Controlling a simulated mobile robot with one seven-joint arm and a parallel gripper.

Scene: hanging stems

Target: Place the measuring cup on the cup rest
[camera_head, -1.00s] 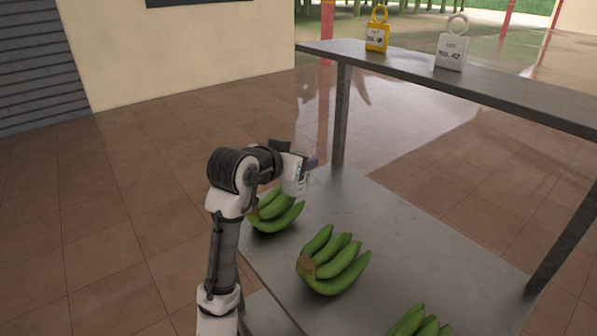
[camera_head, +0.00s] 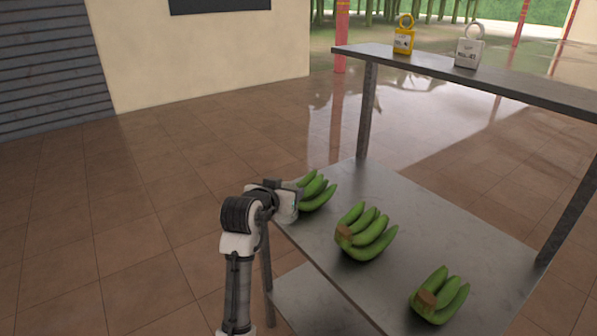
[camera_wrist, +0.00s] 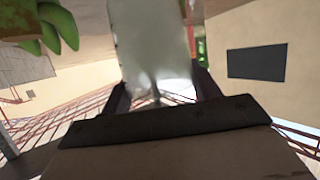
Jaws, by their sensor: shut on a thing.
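My gripper (camera_head: 290,202) is at the left end of the metal table, next to the left green banana bunch in the head view. In the wrist view my gripper (camera_wrist: 160,92) is shut on a pale, partly see-through thing, which I take to be the measuring cup (camera_wrist: 153,42). It stands between the two dark fingers and runs off the top of the picture, so its full shape is hidden. In the head view my wrist mostly hides it. I cannot make out a cup rest in either view.
Banana bunches lie on the metal table (camera_head: 400,280): left (camera_head: 318,192), middle (camera_head: 368,233), right (camera_head: 441,296). Posts support the shelf. Tiled floor at left is clear.

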